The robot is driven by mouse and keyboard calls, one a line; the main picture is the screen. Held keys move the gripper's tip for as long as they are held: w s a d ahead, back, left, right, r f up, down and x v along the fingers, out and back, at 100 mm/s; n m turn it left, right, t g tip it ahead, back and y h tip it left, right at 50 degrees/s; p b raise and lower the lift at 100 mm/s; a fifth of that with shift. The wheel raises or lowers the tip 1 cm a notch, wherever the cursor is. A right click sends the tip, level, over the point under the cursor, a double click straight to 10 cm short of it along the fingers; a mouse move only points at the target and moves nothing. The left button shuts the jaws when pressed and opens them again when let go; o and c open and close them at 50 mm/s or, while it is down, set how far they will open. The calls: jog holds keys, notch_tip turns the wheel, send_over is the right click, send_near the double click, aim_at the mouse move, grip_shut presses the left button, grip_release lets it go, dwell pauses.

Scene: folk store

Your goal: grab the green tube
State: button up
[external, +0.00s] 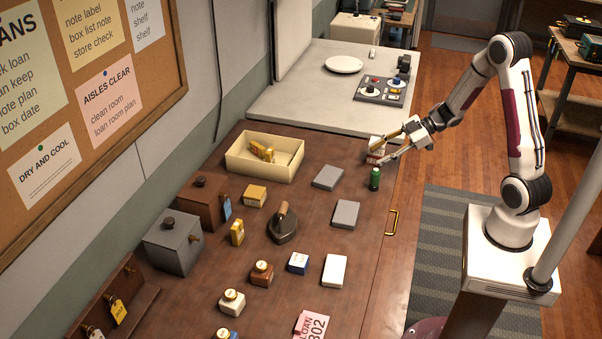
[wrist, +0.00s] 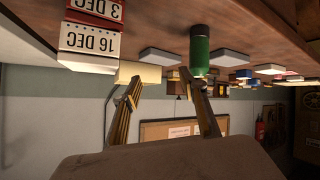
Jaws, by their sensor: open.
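The green tube (external: 375,179) stands upright on the brown table near its right edge. It has a dark cap. In the wrist view, where the scene appears upside down, the tube (wrist: 200,52) hangs from the tabletop at the upper middle. My gripper (external: 379,154) is open, its two brass-coloured fingers apart, just beyond the tube in the external view. In the wrist view my gripper (wrist: 160,76) has the tube near its right finger, not centred between the fingers. Nothing is held. I cannot tell if the finger touches the tube.
A red and white date block (external: 376,144) stands close to the fingers; it fills the upper left of the wrist view (wrist: 90,40). Grey flat boxes (external: 328,177) (external: 345,214) lie left of the tube. A cream tray (external: 232,160) sits farther left. A drawer handle (external: 392,222) is at the table edge.

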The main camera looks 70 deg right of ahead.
aim_at(375, 178)
jog(key=s+y, duration=0.1)
jog(key=s+a+f+y, duration=0.2)
jog(key=shift+s+a, duration=0.1)
jog(key=shift+s, duration=0.3)
jog(key=shift+s+a+y, duration=0.3)
jog(key=shift+s+y, duration=0.2)
jog(key=shift+f, duration=0.1)
jog(key=shift+x, duration=1.3)
jog(key=shift+f+x, duration=0.15)
jog(key=shift+x, duration=1.15)
jog(key=shift+f+x, duration=0.2)
jog(key=shift+x, duration=1.1)
jog(key=shift+s, duration=0.2)
jog(key=c, duration=1)
